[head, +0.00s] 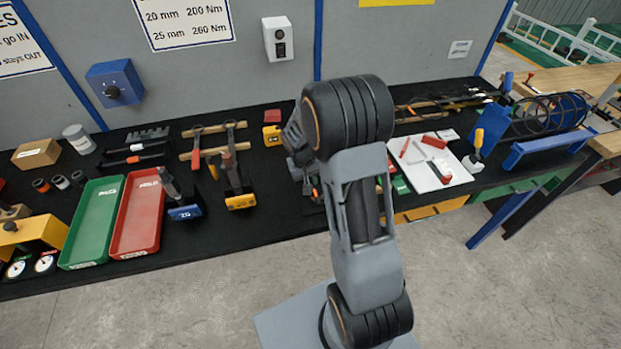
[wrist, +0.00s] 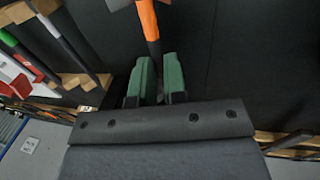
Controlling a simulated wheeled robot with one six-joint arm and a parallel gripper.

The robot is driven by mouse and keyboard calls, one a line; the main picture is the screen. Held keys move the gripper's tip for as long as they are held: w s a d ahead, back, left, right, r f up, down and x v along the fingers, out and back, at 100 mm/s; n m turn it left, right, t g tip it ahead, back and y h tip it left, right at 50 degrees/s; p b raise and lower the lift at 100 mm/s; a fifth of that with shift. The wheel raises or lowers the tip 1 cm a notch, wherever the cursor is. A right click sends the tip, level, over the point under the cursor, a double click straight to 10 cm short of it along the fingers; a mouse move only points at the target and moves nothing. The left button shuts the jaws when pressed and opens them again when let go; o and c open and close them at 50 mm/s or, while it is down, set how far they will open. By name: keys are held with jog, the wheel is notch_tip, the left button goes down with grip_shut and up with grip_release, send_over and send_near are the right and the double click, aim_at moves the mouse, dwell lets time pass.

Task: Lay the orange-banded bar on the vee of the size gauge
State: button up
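The orange-banded bar (wrist: 148,20) shows at the top of the wrist view, with its bright orange part running out of the top edge. Its lower, darker end passes between the green fingertips of my gripper (wrist: 160,75). The fingers lie close along both sides of it and look shut on it. In the head view my arm hides the gripper and the bar. A pale grey piece (wrist: 118,4) shows just left of the bar at the top edge; I cannot tell whether it belongs to the size gauge. I cannot make out the vee.
Other banded bars (wrist: 55,45) lie on wooden supports at left in the wrist view. On the bench stand a green tray (head: 92,222), a red tray (head: 137,213), a blue block (head: 185,212), a yellow block (head: 241,202) and a white board (head: 447,178). A wire cage (head: 545,113) stands at right.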

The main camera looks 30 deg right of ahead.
jog(key=o, duration=0.4)
jog(key=shift+o, duration=0.2)
jog(key=shift+r, duration=0.1)
jog(key=shift+r, duration=0.55)
notch_tip(320, 180, up, 10)
jog(key=a+r, duration=0.1)
jog(key=a, duration=0.1)
jog(key=s+a+r+n+t+y, duration=0.1)
jog(key=s+a+r+t, duration=0.1)
jog(key=s, duration=0.6)
jog(key=s+a+r+n+t+y, duration=0.1)
jog(key=s+a+r, duration=0.3)
jog(key=s, duration=0.4)
jog(key=shift+a+r+t, duration=0.2)
jog(key=shift+a+t, duration=0.45)
jog(key=shift+t, duration=0.25)
jog(key=shift+s, duration=0.1)
